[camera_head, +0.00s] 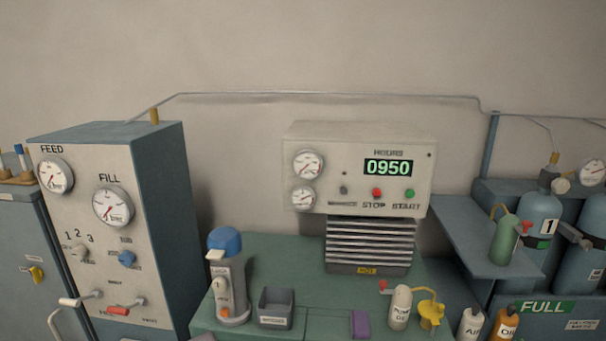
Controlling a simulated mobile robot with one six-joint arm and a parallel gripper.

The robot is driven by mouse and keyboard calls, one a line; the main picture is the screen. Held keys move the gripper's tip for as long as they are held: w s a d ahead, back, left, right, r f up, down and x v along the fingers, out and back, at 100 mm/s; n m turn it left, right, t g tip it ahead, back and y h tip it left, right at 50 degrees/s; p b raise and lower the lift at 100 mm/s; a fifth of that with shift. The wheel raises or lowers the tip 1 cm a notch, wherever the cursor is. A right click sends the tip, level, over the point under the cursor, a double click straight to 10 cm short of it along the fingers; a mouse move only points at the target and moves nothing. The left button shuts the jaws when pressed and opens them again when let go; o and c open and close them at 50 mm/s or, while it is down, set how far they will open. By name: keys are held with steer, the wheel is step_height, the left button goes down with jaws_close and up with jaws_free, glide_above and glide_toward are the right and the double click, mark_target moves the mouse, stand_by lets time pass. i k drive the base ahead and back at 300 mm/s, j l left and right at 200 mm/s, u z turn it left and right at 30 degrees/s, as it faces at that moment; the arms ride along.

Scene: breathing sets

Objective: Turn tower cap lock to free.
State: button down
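A grey upright tower (236,285) with a round blue cap (224,239) stands at the left of the green bench. A small pale lever (215,255) sticks out just below the cap on its left side; it may be the cap lock, but I cannot read its setting. The tower's front carries a pale label strip and a small orange knob (225,313) near its base. The cap sits on the tower. My gripper is not in view.
A fill panel (150,190) with gauges and levers stands close left of the tower. A grey open bin (276,309) is close right. The green bench (290,260) is bare behind the bin. A compressor panel (360,150) reads 0950. Bottles and cylinders stand right.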

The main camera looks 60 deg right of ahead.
mark_target(220, 284)
steer(key=z, duration=1.3)
